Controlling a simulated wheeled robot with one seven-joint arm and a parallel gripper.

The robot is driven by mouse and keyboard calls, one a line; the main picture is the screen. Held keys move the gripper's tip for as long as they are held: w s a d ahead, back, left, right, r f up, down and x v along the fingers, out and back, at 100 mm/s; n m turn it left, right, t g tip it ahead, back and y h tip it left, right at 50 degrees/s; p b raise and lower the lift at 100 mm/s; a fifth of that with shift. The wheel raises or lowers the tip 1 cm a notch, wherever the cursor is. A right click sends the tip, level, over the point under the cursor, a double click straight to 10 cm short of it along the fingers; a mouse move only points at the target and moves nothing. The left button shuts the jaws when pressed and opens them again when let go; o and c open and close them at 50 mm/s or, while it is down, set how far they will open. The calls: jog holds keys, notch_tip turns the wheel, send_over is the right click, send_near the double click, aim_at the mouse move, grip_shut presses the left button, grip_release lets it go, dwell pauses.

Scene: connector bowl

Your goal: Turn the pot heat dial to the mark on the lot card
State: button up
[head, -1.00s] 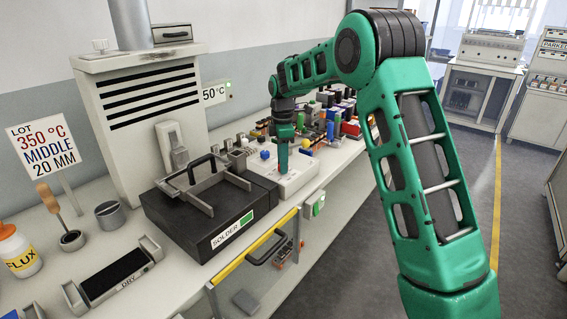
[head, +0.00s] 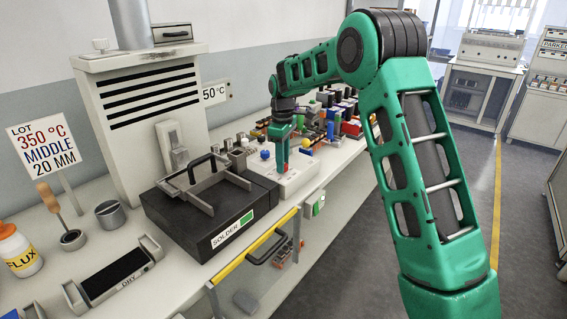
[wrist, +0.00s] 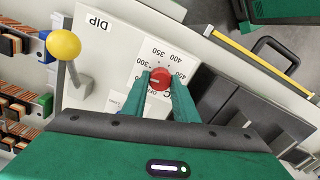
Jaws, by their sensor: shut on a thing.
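The heat dial is a red round knob (wrist: 160,78) on a white panel (wrist: 120,92), with numbers including 300, 350, 400 and 450 around it in the wrist view. My gripper (wrist: 161,84) is shut on the knob, one finger on each side. I cannot tell surely which number the knob's pointer faces. In the head view my gripper (head: 282,168) reaches down to the white box (head: 298,180) beyond the solder pot (head: 225,215). The lot card (head: 44,146) at the left reads 350 °C, MIDDLE, 20 MM.
A lever with a yellow ball (wrist: 63,45) stands close beside the dial. The dark solder pot with its handled rack (head: 205,185) is on the near side. Several small coloured parts crowd the bench beyond. A flux bottle (head: 18,250) and a grey tray (head: 115,275) are nearer.

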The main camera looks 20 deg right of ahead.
jog(key=m, duration=0.6)
jog(key=shift+w+d+r+m, duration=0.2)
jog(key=shift+w+m, duration=0.1)
jog(key=m, duration=0.4)
jog(key=shift+m, duration=1.3)
jog(key=shift+a+f, duration=0.1)
jog(key=o, duration=0.9)
jog(key=shift+o, duration=0.8)
jog(key=shift+s, duration=0.1)
